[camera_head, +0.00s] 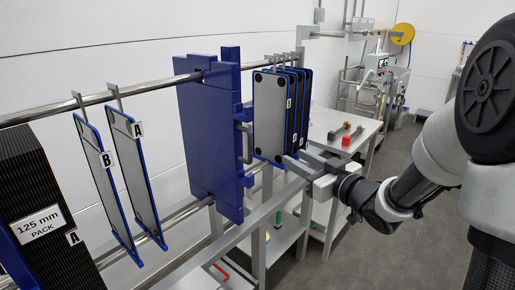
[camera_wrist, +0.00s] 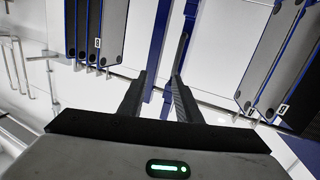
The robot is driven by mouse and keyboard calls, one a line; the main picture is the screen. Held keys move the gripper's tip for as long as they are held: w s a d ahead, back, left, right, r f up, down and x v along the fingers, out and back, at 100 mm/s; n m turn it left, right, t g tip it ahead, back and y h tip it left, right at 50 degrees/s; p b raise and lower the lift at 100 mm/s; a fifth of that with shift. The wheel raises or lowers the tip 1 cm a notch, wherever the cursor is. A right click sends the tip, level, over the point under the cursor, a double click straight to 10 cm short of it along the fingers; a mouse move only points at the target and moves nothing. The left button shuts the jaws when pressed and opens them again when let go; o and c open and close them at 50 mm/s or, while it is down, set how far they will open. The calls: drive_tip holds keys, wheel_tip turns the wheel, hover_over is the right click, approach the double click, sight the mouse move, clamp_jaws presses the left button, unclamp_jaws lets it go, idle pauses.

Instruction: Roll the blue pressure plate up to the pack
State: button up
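The blue pressure plate (camera_head: 205,135) hangs upright on the rails in the middle of the head view, with a grey handle (camera_head: 246,143) on its right face. The pack (camera_head: 30,190), dark and ribbed with a "125 mm PACK" label, stands at the far left. Two hanging plates and a gap lie between them. My gripper (camera_head: 296,160) is right of the handle, apart from it, low in front of the right-hand plates. In the wrist view its fingers (camera_wrist: 162,75) are spread and empty, with narrow blue uprights beyond them. The handle's position between the fingers cannot be told there.
Grey plates marked B (camera_head: 100,180) and A (camera_head: 135,165) hang between pack and pressure plate. Several more grey plates (camera_head: 270,115) hang close right of the pressure plate, near my gripper. A white table (camera_head: 345,140) with small red and dark items stands behind. Floor at the right is clear.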

sight(251, 144)
drive_tip(key=w+a, duration=0.4)
drive_tip(key=w+a+f+y, duration=0.1)
drive_tip(key=w+a, duration=0.3)
drive_tip(key=a, duration=0.1)
drive_tip(key=w+a+y+b, duration=0.1)
drive_tip(key=w+a, duration=0.3)
drive_tip(key=shift+a+f+n+g, duration=0.25)
drive_tip(key=shift+a+n+g, duration=0.05)
drive_tip(key=shift+a, duration=0.05)
clamp_jaws()
